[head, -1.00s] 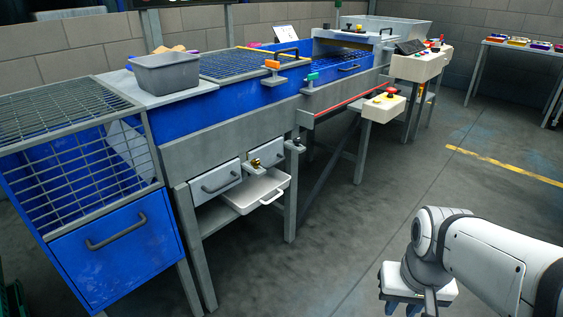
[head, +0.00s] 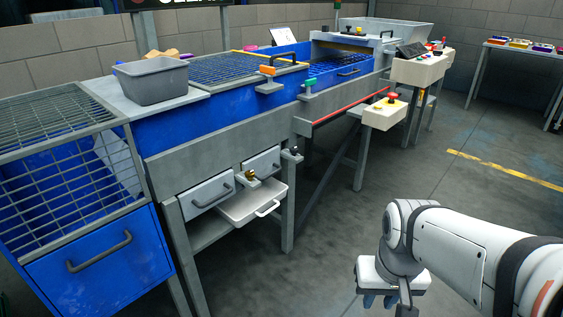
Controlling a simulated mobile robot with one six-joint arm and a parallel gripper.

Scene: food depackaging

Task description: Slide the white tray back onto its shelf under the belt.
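The white tray (head: 240,208) is under the belt machine, below two grey drawers. It sticks out of the frame towards the front, with its handle (head: 268,209) facing the open floor. A brass-coloured fitting (head: 250,175) sits just above the tray. The grey shelf (head: 205,232) shows to the left of and below the tray. My gripper (head: 385,299) is at the lower right, well apart from the tray, over bare floor.
Drawers (head: 211,190) with handles flank the fitting above the tray. Machine legs (head: 289,215) stand beside it. A control box with a red button (head: 384,113) juts out at the right. A grey bin (head: 151,82) stands on top. The floor in front is clear.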

